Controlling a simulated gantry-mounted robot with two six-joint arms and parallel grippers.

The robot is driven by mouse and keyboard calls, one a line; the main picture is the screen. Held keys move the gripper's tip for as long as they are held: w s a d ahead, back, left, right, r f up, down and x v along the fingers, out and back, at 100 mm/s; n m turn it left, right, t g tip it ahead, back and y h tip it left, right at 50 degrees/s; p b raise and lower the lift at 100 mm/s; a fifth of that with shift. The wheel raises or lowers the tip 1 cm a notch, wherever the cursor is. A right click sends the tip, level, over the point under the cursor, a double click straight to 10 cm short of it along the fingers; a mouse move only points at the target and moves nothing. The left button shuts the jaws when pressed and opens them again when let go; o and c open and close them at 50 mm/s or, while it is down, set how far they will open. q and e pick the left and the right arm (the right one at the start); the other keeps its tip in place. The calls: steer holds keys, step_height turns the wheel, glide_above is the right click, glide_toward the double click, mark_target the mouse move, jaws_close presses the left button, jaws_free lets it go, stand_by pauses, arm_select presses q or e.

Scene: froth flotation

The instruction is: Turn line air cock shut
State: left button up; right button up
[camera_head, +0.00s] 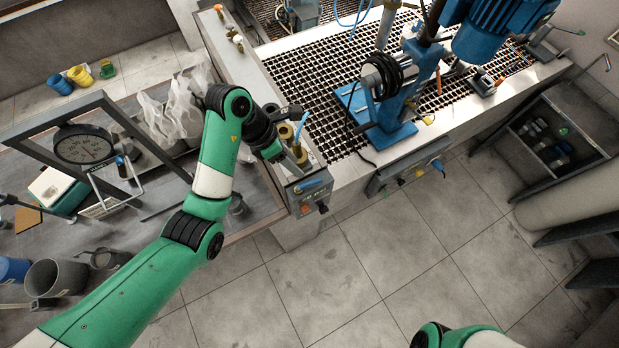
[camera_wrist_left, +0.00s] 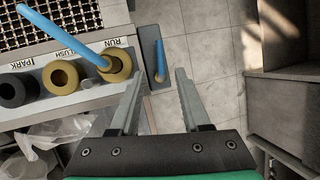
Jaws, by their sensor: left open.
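A blue lever handle (camera_head: 312,186), which looks like the line air cock, sits on the front of a grey box (camera_head: 306,206) at the end of the narrow bench. In the left wrist view the blue handle (camera_wrist_left: 160,61) lies lengthwise, just beyond and between my fingertips. My left gripper (camera_head: 297,158) is open, empty and close to the box; it also shows in the left wrist view (camera_wrist_left: 157,88). I see no contact with the handle. Of my right arm, only a green part shows at the bottom edge; its gripper is out of view.
A blue tube (camera_wrist_left: 70,32) stands in a brass-coloured holder (camera_wrist_left: 117,66) beside the left finger, near labels FLUSH, RUN and PARK. Another brass holder (camera_wrist_left: 61,77) and a dark one (camera_wrist_left: 15,89) sit alongside. A blue machine (camera_head: 393,105) stands on the grated bench. Tiled floor (camera_head: 370,270) lies clear in front.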

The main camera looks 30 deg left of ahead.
mark_target(313, 181)
arm_select(q)
steer(key=b+x, duration=0.6)
steer(key=x, duration=0.1)
steer(key=shift+f, duration=0.3)
steer(key=shift+w+d+f+p, duration=0.15)
steer(key=shift+d+f+p, duration=0.25)
steer(key=shift+f+p, duration=0.1)
steer(key=shift+f, duration=0.2)
arm_select(e)
step_height(313, 181, down, 6)
steer(key=shift+f, duration=0.25)
arm_select(q)
steer(key=shift+c, duration=0.2)
jaws_close()
